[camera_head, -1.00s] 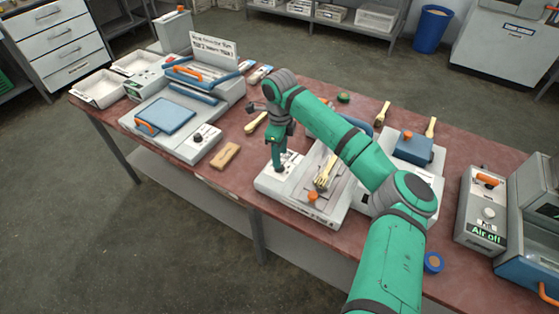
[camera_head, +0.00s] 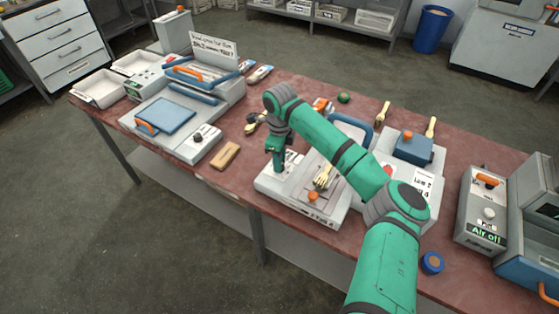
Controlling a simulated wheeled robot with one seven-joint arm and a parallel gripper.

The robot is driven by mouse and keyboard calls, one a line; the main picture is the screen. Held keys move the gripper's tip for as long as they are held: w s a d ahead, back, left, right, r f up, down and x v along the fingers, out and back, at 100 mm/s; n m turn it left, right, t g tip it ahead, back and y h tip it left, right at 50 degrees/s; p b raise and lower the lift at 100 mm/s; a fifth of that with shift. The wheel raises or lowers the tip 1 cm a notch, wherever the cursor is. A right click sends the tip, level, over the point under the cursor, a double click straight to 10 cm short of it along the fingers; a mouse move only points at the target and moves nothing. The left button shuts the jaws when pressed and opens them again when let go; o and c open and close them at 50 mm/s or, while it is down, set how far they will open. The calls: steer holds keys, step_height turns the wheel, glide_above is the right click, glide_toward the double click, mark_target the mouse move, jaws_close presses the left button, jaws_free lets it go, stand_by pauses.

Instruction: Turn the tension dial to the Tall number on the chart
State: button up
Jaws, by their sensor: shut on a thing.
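My gripper (camera_head: 279,168) points down at the left end of a pale machine base (camera_head: 315,212) near the table's front edge. It is shut on a small dial there, which the fingers mostly hide; I cannot read its setting. A white card with black print (camera_head: 424,183) is on the pale unit to the right, partly behind my arm. Its print is too small to read surely. A white sign with two lines of writing (camera_head: 214,49) stands at the back left, also hard to read.
A wooden block (camera_head: 225,156) lies to the left. A left press with a black dial (camera_head: 198,137) and an air control box (camera_head: 481,212) flank the workspace.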

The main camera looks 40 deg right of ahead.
steer(key=shift+m, duration=1.1)
steer(key=o, duration=1)
steer(key=shift+o, duration=0.2)
steer(key=shift+r, duration=0.1)
step_height(320, 180, up, 11)
